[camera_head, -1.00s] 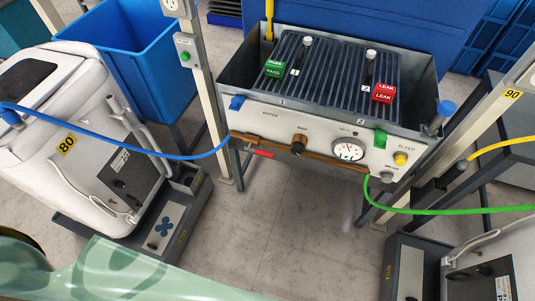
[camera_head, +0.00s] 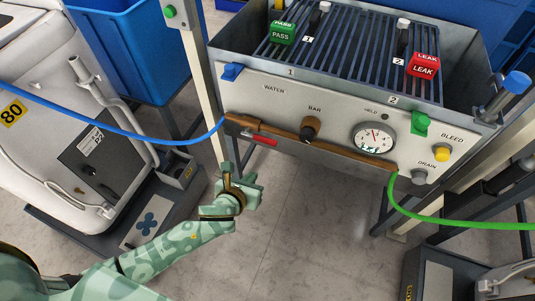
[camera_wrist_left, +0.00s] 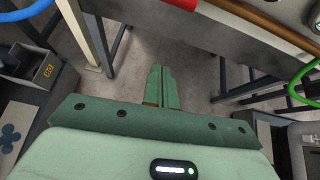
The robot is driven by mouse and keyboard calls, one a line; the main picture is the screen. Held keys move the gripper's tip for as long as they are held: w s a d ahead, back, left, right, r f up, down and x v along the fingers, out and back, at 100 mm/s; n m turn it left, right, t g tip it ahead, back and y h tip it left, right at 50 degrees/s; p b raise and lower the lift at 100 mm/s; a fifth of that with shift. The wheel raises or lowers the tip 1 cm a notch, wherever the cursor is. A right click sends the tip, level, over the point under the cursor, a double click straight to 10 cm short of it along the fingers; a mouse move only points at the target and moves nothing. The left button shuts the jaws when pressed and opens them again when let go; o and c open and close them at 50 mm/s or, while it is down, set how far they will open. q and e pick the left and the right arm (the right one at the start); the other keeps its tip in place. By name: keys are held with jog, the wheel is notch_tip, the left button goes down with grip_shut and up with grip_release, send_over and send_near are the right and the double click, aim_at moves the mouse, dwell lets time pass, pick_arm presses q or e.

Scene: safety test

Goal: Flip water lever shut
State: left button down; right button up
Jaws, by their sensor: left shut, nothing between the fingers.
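The test bench's front panel (camera_head: 265,105) carries the label WATER near its upper left. A blue handle (camera_head: 232,71) sits at the panel's top left corner. A red lever (camera_head: 262,139) sticks out to the right, roughly along the brown pipe, below the WATER label. A red piece, likely this lever, shows at the top edge of the left wrist view (camera_wrist_left: 181,3). My left gripper (camera_head: 232,173) is below and left of the red lever, apart from it. Its green fingers (camera_wrist_left: 162,84) are together and empty. My right gripper is out of view.
A blue hose (camera_head: 120,132) runs to the pipe's left end, and a green hose (camera_head: 425,215) leaves its right end. A gauge (camera_head: 373,137), a black knob (camera_head: 309,129) and a green handle (camera_head: 419,123) are on the panel. Floor is free below the bench.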

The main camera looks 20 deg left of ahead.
pick_arm(q)
jog(key=shift+w+d+r+m, duration=0.15)
jog(key=shift+w+r+m, duration=0.2)
jog(key=shift+r, duration=0.35)
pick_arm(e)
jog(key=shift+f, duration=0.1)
